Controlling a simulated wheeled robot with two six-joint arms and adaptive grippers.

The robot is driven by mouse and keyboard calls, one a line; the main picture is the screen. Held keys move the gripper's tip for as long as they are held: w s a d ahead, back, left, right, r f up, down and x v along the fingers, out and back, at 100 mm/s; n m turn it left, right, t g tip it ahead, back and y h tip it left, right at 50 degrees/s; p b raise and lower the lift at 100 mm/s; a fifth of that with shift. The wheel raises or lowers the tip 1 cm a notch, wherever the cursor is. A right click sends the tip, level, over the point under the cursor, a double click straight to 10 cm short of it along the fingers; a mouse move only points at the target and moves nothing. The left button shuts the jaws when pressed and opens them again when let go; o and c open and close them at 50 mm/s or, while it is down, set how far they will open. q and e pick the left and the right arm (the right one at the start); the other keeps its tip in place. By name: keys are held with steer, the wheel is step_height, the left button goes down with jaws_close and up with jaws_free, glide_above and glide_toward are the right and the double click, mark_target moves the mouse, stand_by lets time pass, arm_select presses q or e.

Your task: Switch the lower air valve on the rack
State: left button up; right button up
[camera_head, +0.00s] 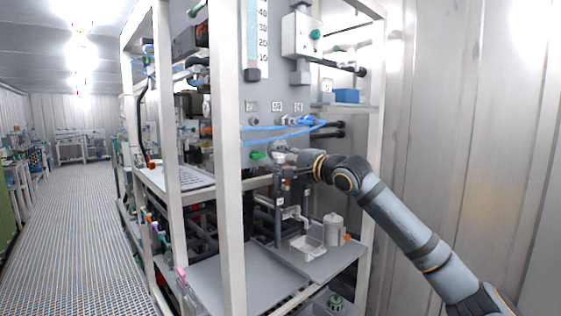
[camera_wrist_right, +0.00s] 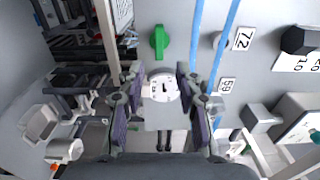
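A green valve handle (camera_head: 257,155) sits low on the grey panel of the rack, just left of my right gripper (camera_head: 282,158). In the right wrist view the green handle (camera_wrist_right: 159,42) stands upright in the picture, beyond the fingertips and apart from them. My right gripper (camera_wrist_right: 160,80) is open, its two dark finger pads spread wide. A round white dial gauge (camera_wrist_right: 163,86) shows between the fingers; I cannot tell whether they touch it. Another green knob (camera_head: 315,33) is on a white box higher on the panel. My left gripper is not in view.
Blue tubes (camera_head: 275,128) run across the panel above the gripper, below numbered labels (camera_head: 278,106). A white rack post (camera_head: 229,160) stands to the left. A shelf below holds a clear tray (camera_head: 307,248) and white canister (camera_head: 333,229). A grated aisle (camera_head: 75,230) is free at left.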

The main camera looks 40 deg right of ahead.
steer(key=shift+s+a, duration=0.35)
steer(key=shift+s, duration=0.05)
stand_by(0.4)
